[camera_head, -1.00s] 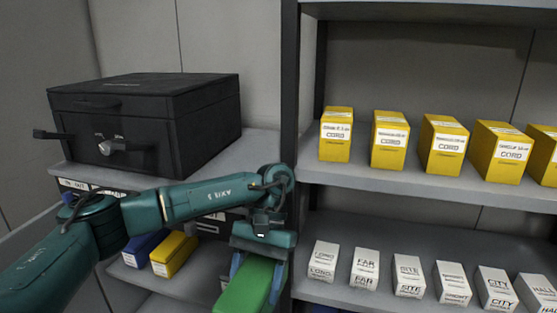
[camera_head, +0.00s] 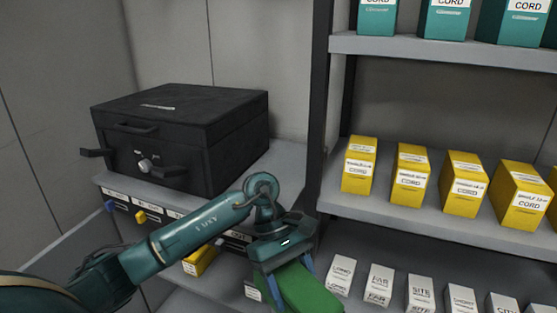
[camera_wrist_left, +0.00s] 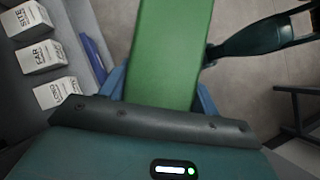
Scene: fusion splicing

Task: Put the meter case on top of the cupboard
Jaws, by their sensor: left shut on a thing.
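My left gripper (camera_head: 290,275) is shut on a green case (camera_head: 312,290), which I take to be the meter case. The case hangs in front of the shelves, low in the head view and cut off by its lower edge. In the left wrist view the green case (camera_wrist_left: 172,50) lies between the blue fingers. The cupboard (camera_head: 115,196) stands at the left, with labelled drawer fronts and a grey top (camera_head: 284,165). A large black box (camera_head: 190,135) with a knob and handles sits on that top. My right gripper is not in the head view; a dark arm part shows in the left wrist view.
A shelf rack at the right holds yellow cord boxes (camera_head: 358,165), teal boxes (camera_head: 447,18) above and white boxes (camera_head: 375,287) below. Its dark post (camera_head: 322,90) stands beside the cupboard top. A bare strip of top lies right of the black box.

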